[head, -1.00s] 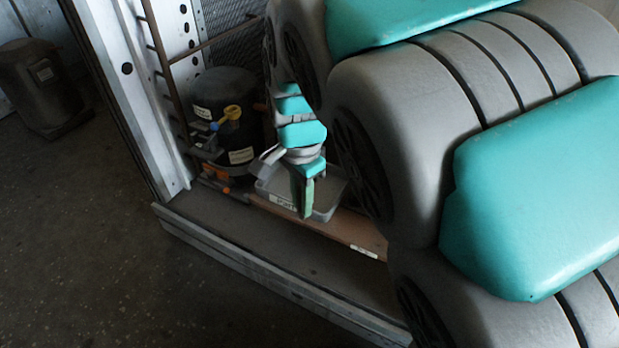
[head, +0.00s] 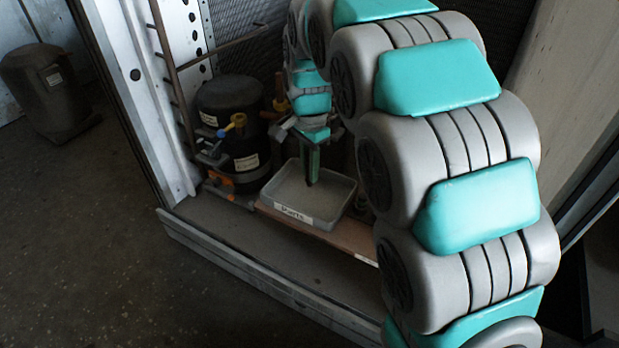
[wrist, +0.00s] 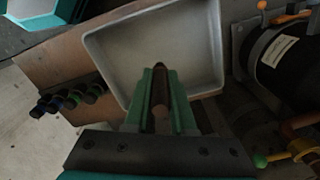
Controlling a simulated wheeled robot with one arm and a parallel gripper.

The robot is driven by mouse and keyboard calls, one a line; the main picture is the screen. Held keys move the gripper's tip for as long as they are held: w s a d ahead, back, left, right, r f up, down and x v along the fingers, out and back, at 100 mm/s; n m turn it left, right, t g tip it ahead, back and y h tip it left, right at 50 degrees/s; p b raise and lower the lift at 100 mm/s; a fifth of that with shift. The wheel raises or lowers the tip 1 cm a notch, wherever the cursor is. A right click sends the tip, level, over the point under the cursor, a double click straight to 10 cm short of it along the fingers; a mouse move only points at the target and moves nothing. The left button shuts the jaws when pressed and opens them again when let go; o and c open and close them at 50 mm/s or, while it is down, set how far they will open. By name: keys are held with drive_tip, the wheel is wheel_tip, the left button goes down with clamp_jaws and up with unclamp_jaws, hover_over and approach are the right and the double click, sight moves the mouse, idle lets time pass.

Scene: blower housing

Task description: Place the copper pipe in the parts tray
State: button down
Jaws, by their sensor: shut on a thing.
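The parts tray (head: 297,216) is a shallow grey box with a label on its front wall, standing on a brown board in the head view. Its inside looks bare in the wrist view (wrist: 205,90). My gripper (head: 311,180) points down over the tray in the head view. In the wrist view my gripper (wrist: 160,90) has its green fingers shut on the copper pipe (wrist: 160,115), a brownish rod lying between them. Its end shows over the near part of the tray. The pipe cannot be made out in the head view, and its height above the tray floor is hard to tell.
A black compressor (head: 233,130) with valves and pipe fittings stands close left of the tray. A brown board (head: 345,235) lies under the tray. Several dark round-ended items (wrist: 70,98) lie beside the tray. A metal frame edge (head: 260,275) runs along the front.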

drive_tip(key=shift+f, duration=1.6)
drive_tip(key=shift+s+f, duration=0.1)
drive_tip(key=shift+f, duration=0.05)
drive_tip(key=c, duration=0.8)
unclamp_jaws()
drive_tip(key=shift+o, duration=0.2)
wheel_tip(320, 180, up, 11)
drive_tip(key=shift+r, duration=0.65)
drive_tip(key=s+d+f+n, duration=0.3)
drive_tip(key=s, duration=0.8)
drive_tip(key=s+d+f+n+g, duration=0.1)
drive_tip(key=s+d+f+n, duration=0.2)
drive_tip(key=s, duration=0.8)
drive_tip(key=s+d+f+n, duration=0.3)
drive_tip(key=s+d+n, duration=0.1)
drive_tip(key=s, duration=0.7)
drive_tip(key=shift+s+d+n+g, duration=0.3)
drive_tip(key=shift+d+n+g, duration=0.1)
drive_tip(key=shift+n, duration=0.2)
